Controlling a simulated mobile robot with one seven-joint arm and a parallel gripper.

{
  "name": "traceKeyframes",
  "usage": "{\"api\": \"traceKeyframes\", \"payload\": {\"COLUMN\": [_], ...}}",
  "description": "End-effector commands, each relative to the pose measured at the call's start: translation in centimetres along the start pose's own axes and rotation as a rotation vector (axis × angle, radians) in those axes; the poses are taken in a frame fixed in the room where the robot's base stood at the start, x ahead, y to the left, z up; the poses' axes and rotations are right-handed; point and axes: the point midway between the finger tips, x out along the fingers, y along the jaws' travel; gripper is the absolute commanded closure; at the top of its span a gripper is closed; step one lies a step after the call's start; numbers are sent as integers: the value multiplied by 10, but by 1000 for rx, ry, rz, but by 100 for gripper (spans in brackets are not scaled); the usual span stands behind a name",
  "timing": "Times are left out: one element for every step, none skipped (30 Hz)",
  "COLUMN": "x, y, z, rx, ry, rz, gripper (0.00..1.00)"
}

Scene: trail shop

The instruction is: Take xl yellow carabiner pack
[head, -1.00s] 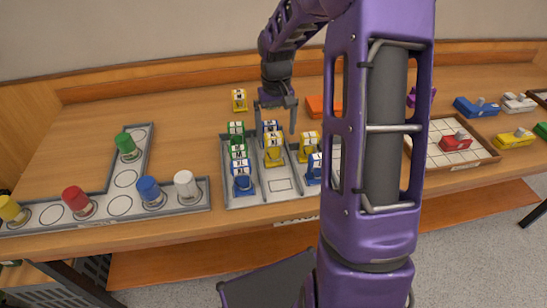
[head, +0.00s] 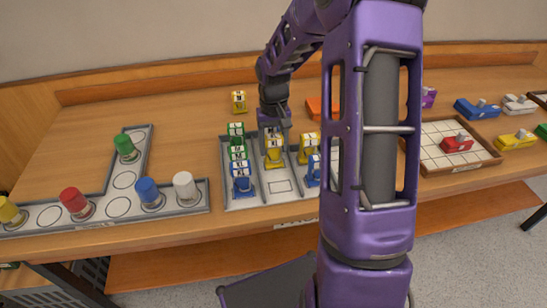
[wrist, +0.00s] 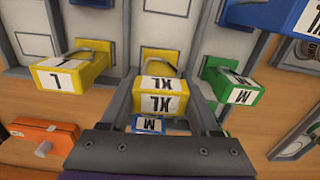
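The yellow XL carabiner pack (head: 274,158) stands in the middle lane of the grey divided tray (head: 240,203). My gripper (head: 273,133) is right over it, its fingers reaching down on either side of its top. In the wrist view the yellow XL pack (wrist: 160,97) lies between the two fingers (wrist: 160,90), with XL labels on two faces. The fingers look open around it, with narrow gaps; contact is hard to judge. A blue M pack (wrist: 148,124) sits close behind it in the same lane, partly hidden by my gripper.
A yellow L pack (wrist: 70,72) and a green M pack (wrist: 232,88) stand in the neighbouring lanes. Blue packs (head: 243,186) stand nearer the front. An orange item (head: 316,107) lies behind the tray. A single yellow pack (head: 239,101) stands behind it. The middle lane's front is empty.

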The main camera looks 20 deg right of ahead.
Motion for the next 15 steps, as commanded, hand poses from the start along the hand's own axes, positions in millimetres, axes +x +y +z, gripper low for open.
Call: {"api": "traceKeyframes", "payload": {"x": [0, 0, 0, 0, 0, 0, 0, 0, 0, 0, 0, 0, -1, -1, -3], "y": [0, 0, 0, 0, 0, 0, 0, 0, 0, 0, 0, 0, 0, 0, 0], "z": [0, 0, 0, 0, 0, 0, 0, 0, 0, 0, 0, 0, 0, 0, 0], "rx": [0, 0, 0, 0, 0, 0, 0, 0, 0, 0, 0, 0, 0, 0, 0], "ry": [0, 0, 0, 0, 0, 0, 0, 0, 1, 1, 1, 1, 1, 1, 1], "rz": [0, 0, 0, 0, 0, 0, 0, 0, 0, 0, 0, 0, 0, 0, 0], "gripper": [60, 66, 73, 78, 84, 91, 96, 100, 100, 100, 100, 100, 100, 100, 100]}}
